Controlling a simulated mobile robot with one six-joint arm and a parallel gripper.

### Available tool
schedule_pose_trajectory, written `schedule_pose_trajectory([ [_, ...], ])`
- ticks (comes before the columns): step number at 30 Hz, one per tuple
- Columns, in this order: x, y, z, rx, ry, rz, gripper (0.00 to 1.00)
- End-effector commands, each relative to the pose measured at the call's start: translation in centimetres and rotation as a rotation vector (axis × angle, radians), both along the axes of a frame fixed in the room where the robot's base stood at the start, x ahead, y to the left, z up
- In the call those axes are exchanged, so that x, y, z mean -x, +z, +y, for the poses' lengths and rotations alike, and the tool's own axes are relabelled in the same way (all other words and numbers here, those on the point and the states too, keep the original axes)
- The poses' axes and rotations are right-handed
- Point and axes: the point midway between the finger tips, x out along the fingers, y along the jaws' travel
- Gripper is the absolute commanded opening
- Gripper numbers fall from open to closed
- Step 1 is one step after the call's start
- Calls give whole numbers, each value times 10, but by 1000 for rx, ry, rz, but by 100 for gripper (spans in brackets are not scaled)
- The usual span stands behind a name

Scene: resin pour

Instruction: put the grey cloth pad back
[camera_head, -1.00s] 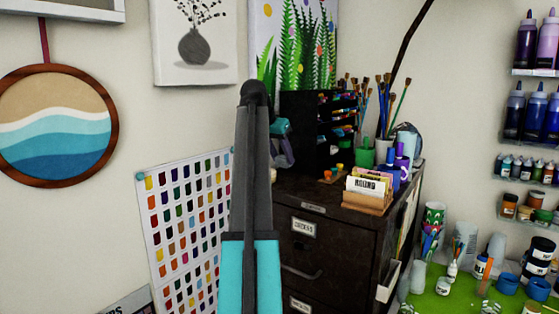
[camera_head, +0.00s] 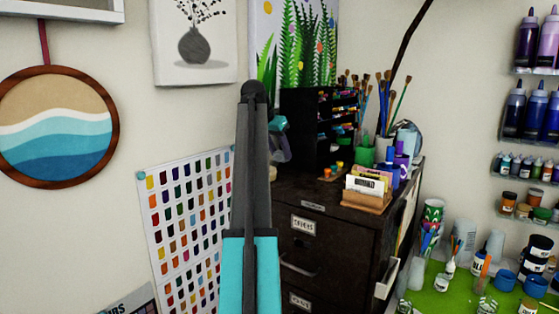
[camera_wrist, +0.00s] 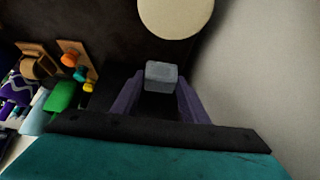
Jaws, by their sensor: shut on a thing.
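The grey cloth pad (camera_wrist: 161,75) shows in the wrist view as a small pale grey block between the two fingertips. My gripper (camera_wrist: 158,92) is shut on it. In the head view my gripper (camera_head: 281,150) is partly hidden behind my arm, at the left end of the dark cabinet's top. The pad cannot be made out there. In the wrist view a round cream disc (camera_wrist: 176,14) lies on the dark surface just beyond the pad, cut off by the frame edge. The pad appears apart from the disc; its height over the surface is unclear.
The dark cabinet (camera_head: 330,235) carries a black rack (camera_head: 303,125), small orange jars (camera_head: 340,167), a green pot (camera_head: 365,157) with brushes nearby, and a card holder (camera_head: 367,200). A wall is close on the right in the wrist view. A green table (camera_head: 460,285) holds cups and jars.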

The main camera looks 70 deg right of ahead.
Motion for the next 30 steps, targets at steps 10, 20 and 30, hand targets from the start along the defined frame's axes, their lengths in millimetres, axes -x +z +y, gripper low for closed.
schedule_pose_trajectory([
  [10, 1, -25, 2, -1, 0, 1, 19],
  [20, 0, -35, 0, 0, 0, 0, 19],
  [30, 0, -38, 1, 0, 0, 0, 45],
])
